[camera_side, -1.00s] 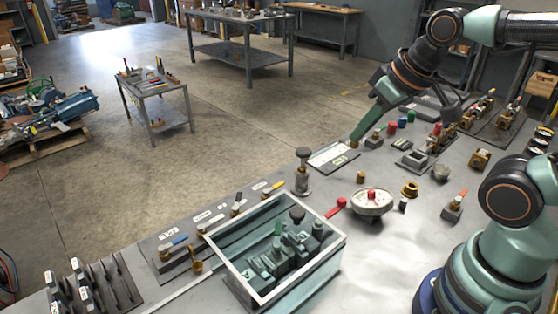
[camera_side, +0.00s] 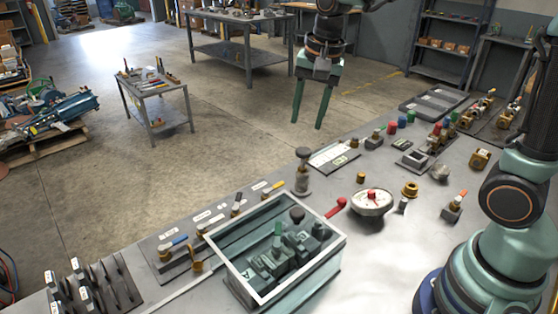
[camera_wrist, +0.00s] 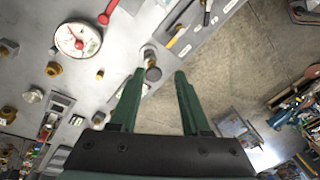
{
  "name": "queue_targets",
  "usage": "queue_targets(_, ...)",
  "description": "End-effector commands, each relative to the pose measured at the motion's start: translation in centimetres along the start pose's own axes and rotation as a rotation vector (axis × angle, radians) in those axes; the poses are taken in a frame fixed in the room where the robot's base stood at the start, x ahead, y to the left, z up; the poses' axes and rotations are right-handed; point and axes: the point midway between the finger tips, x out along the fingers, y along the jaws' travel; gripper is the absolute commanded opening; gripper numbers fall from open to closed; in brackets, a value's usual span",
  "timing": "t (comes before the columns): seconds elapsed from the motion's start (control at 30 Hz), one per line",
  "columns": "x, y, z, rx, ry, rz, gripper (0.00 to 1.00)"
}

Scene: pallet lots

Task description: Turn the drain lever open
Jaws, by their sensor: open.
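A row of levers on a plate runs along the table's far-left edge: one with a blue handle (camera_side: 180,240), one with a dark handle (camera_side: 237,201) and one with a yellow handle (camera_side: 260,186). Their labels are too small to read, so I cannot tell which is the drain lever. A red-handled lever (camera_side: 337,207) stands beside a round dial gauge (camera_side: 372,203); the gauge also shows in the wrist view (camera_wrist: 77,40). My gripper (camera_side: 307,123) is open and empty, pointing down, high near the table's far edge, apart from all levers.
A dark-knobbed post (camera_side: 302,177) stands between the levers and gauge; the wrist view shows it between my fingertips (camera_wrist: 152,72). A glass-sided box (camera_side: 330,262) with valves inside stands in front. Several brass fittings and coloured knobs (camera_side: 392,127) sit to the right.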

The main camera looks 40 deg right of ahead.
Motion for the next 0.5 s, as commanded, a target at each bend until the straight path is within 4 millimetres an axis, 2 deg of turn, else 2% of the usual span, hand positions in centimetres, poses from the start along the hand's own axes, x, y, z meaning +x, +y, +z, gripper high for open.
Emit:
queue_targets(0.2,4.5,-3.5,-1.2,0.348,-0.047,0.107,0.47)
queue_targets(0.4,7.6,-5.1,-1.6,0.564,-0.054,0.175,0.47)
queue_targets(0.5,8.2,-5.4,-1.6,0.612,-0.053,0.190,0.47)
